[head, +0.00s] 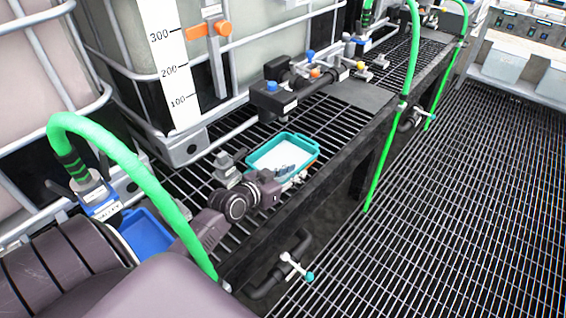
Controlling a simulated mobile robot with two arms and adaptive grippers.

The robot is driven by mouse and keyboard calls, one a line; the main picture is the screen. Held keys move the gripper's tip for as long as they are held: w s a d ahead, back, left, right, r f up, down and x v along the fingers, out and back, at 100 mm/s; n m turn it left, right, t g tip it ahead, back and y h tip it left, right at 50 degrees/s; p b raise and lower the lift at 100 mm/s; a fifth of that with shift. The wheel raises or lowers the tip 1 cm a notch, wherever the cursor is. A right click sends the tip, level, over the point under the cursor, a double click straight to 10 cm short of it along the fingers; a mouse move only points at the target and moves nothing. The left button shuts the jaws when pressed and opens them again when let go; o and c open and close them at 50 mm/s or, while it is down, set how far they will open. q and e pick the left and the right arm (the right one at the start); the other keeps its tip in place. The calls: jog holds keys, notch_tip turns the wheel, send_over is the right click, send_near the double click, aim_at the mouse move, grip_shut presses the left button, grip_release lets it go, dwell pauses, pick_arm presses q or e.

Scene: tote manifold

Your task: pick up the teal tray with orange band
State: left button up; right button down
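The teal tray (268,145) sits on the black grated shelf in the middle of the view, with a white surface inside it. A little orange shows at its right front edge. My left gripper (292,180) is at the tray's near side, its fingers close to the front rim. The fingers are small and partly hidden by my wrist, so I cannot tell whether they are open, shut or touching the tray. My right gripper is not in view.
A dark valve manifold (290,98) stands on the shelf behind the tray. A green hose (130,165) arches over my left forearm. A blue container (146,232) is at lower left. Another green hose (385,165) hangs at the shelf edge. The grated floor (450,220) at right is clear.

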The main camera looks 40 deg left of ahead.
aim_at(301, 167)
pick_arm(q)
jog(key=x, duration=0.4)
jog(key=shift+w+a+r, duration=0.1)
jog(key=shift+r, duration=0.05)
grip_shut()
jog(key=shift+r, duration=0.1)
